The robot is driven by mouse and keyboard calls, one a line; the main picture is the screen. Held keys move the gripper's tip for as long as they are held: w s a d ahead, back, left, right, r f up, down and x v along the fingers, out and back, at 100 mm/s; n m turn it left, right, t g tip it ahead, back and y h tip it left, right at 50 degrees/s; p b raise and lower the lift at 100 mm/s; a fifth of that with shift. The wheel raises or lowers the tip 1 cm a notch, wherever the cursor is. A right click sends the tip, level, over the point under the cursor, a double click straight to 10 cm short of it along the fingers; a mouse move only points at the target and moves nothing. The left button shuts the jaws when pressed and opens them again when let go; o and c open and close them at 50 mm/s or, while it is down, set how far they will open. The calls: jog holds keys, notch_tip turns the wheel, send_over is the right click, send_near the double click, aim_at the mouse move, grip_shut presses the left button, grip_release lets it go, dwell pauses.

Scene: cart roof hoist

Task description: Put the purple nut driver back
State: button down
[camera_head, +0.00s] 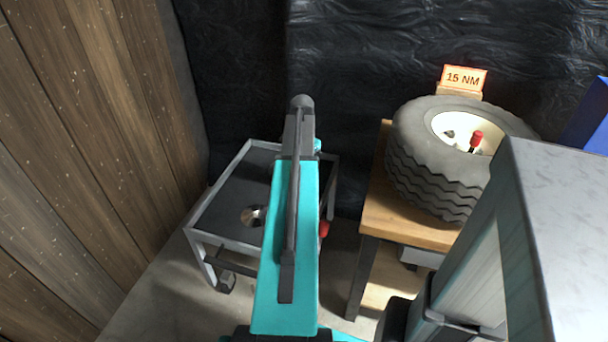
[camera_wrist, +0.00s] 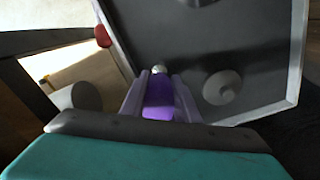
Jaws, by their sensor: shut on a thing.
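My gripper (camera_wrist: 158,84) is shut on the purple nut driver (camera_wrist: 158,101) in the wrist view. The purple handle lies between the two fingers and a small silvery end shows just beyond them. Behind it is the dark top of a grey-rimmed cart (camera_wrist: 255,30). I cannot tell the height of the driver above the cart. In the head view my teal arm reaches over the cart (camera_head: 216,190) and hides the gripper and the driver. No holder for the driver is clearly visible.
A round metal piece (camera_head: 253,215) lies on the cart top. A red knob-like thing (camera_head: 324,229) is at the cart's right side. A wooden bench (camera_head: 385,215) to the right bears a tyre (camera_head: 425,160) and a "15 NM" sign (camera_head: 464,78). A plank wall (camera_head: 85,130) is at left.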

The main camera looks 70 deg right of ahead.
jog(key=shift+f, duration=1.75)
jog(key=c, duration=1.4)
grip_release()
jog(key=shift+f, duration=0.15)
jog(key=shift+o, duration=0.2)
jog(key=shift+r, duration=6.15)
